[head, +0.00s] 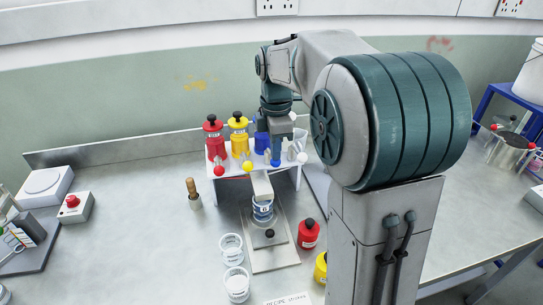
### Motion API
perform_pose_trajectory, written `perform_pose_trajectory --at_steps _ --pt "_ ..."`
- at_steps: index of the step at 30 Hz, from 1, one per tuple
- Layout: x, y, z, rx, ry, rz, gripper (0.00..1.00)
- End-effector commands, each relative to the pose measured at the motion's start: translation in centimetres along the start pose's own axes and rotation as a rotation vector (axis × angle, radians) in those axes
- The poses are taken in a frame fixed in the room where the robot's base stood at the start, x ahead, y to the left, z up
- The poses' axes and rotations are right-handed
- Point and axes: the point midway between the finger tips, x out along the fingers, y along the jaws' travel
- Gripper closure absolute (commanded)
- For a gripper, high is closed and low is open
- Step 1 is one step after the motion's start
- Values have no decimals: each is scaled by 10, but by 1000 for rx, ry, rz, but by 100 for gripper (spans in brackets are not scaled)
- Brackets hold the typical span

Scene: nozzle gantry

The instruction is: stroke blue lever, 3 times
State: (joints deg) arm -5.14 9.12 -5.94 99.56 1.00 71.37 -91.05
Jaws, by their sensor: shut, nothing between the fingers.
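A white gantry (229,176) holds a row of coloured bottles, each with a ball-ended lever at its front. The blue bottle (261,143) is partly covered by my arm. The blue lever (275,162) shows its ball at the front edge, just below my gripper (276,153). My gripper points down over the blue lever and looks shut, with nothing held. I cannot tell whether the fingertips touch the lever. A cup with a blue label (263,209) stands under the gantry on a metal slide plate (275,256).
The red bottle (214,142) and yellow bottle (239,139) stand left of my gripper, with the red lever (218,171) and yellow lever (247,166). Clear cups (231,246), a loose red bottle (308,233) and a recipe card (288,300) lie in front.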

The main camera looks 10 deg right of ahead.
Motion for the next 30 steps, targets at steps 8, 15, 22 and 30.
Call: perform_pose_trajectory --at_steps 8,15,22,30 --pt "16 0 0 0 0 -1 100" --pt "28 0 0 0 0 0 100" --pt "40 0 0 0 0 -1 100" --pt "45 0 0 0 0 -1 100"
